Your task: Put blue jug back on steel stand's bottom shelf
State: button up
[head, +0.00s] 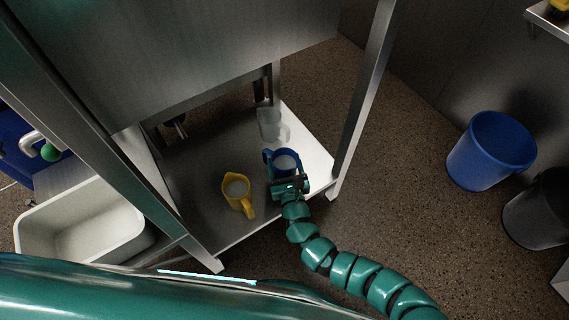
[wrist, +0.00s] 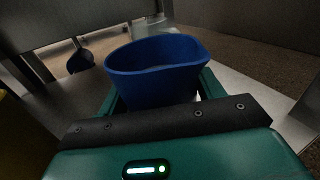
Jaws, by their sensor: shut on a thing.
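The blue jug (head: 284,160) is at the steel stand's bottom shelf (head: 200,198), near its right front side, and looks upright. My gripper (head: 289,184) is shut on the jug from the front. In the wrist view the blue jug (wrist: 157,68) fills the space ahead of my gripper (wrist: 160,105), its rim facing up. Its base is hidden, so I cannot tell whether it touches the shelf. The stand's legs (head: 361,100) rise on either side of the shelf opening.
A yellow jug (head: 237,191) stands on the shelf left of the blue jug. A clear container (head: 270,124) stands behind it. A white basin (head: 80,222) is at the left. A blue bin (head: 490,150) and a dark bin (head: 538,210) stand on the floor at the right.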

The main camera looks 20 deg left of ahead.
jog(key=o, duration=1.3)
jog(key=shift+o, duration=0.2)
jog(key=shift+r, duration=0.15)
jog(key=p+v, duration=0.3)
jog(key=v, duration=0.9)
